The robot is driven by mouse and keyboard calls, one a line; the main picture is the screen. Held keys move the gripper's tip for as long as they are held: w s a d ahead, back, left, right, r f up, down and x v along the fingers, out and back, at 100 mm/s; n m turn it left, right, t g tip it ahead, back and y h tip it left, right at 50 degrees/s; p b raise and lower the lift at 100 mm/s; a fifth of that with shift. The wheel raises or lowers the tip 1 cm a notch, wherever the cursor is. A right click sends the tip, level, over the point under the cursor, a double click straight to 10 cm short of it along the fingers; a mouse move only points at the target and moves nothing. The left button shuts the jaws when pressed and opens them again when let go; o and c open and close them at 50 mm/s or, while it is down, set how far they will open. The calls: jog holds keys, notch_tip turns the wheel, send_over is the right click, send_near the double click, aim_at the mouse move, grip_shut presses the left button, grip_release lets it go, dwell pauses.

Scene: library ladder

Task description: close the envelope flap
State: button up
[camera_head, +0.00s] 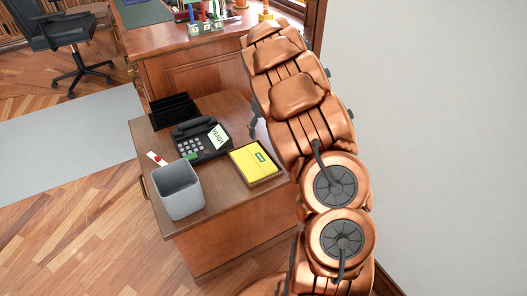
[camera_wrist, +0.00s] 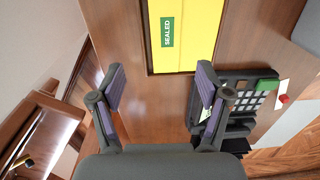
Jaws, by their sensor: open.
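The yellow envelope (camera_head: 247,166) lies in a shallow brown tray on the small wooden side cabinet in the head view. In the wrist view the envelope (camera_wrist: 200,42) fills the top middle, with a green label (camera_wrist: 167,32) reading SEALED. In the head view my arm hides most of the gripper.
A desk phone (camera_head: 199,142) with a READY display stands next to the envelope, and a grey bin (camera_head: 179,190) is at the cabinet's front left. A black tray (camera_head: 174,111) is behind. A large desk (camera_head: 190,70) stands beyond; a white wall is at right.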

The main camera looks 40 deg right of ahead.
notch_tip(320, 180, up, 2)
jog(key=shift+s, duration=0.1)
dwell(0.6)
